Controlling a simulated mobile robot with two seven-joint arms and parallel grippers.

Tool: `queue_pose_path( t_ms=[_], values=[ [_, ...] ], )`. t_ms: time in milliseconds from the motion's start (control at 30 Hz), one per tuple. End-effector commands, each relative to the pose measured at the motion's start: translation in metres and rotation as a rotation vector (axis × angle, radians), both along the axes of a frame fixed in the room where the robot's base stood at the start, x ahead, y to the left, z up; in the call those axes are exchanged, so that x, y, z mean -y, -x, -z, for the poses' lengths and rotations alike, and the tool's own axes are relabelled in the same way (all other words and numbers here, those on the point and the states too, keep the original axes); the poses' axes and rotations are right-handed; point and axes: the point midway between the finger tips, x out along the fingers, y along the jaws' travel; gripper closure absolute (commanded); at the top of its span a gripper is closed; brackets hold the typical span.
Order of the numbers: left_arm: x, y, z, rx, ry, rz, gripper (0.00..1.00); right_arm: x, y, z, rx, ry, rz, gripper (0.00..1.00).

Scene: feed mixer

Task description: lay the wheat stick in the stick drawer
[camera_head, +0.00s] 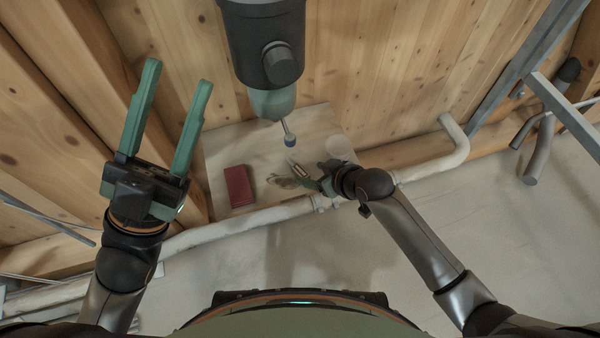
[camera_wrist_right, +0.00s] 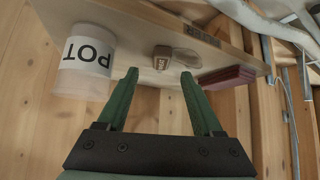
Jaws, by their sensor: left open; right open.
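A small brown labelled block (camera_wrist_right: 162,58) shows beyond the right fingertips in the right wrist view; its label is too small to read, so I cannot tell if it is the wheat stick. In the head view a small slim item (camera_head: 297,168) lies on the pale board, close to my right gripper (camera_head: 312,183). In the right wrist view this gripper (camera_wrist_right: 160,74) is open, with nothing between its fingers. My left gripper (camera_head: 177,75) is open and empty, raised left of the board. I cannot identify a stick drawer in either view.
The pale board (camera_head: 225,150) carries a dark red box (camera_head: 239,186) and a whitish pot (camera_head: 340,147), marked POT in the right wrist view (camera_wrist_right: 85,65). A dark machine (camera_head: 265,45) with a thin tipped rod (camera_head: 287,132) hangs above. A pale pipe (camera_head: 240,222) runs along the front.

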Motion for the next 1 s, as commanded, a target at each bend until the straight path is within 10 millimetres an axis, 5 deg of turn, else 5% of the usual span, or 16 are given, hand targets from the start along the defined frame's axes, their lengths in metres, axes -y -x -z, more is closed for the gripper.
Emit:
queue_pose_path(
  t_ms=[300,633,1000],
  values=[
    [0.002,-0.001,0.031,-0.025,0.029,0.029,0.5,-0.021,-0.021,0.033,0.002,-0.001,0.001,0.32],
    [0.003,-0.002,0.033,-0.035,0.027,0.039,0.5,-0.024,-0.025,0.035,0.002,0.0,0.0,0.32],
    [0.004,-0.001,0.033,-0.03,0.023,0.04,0.5,-0.024,-0.024,0.035,0.001,0.0,0.001,0.74]
  ],
)
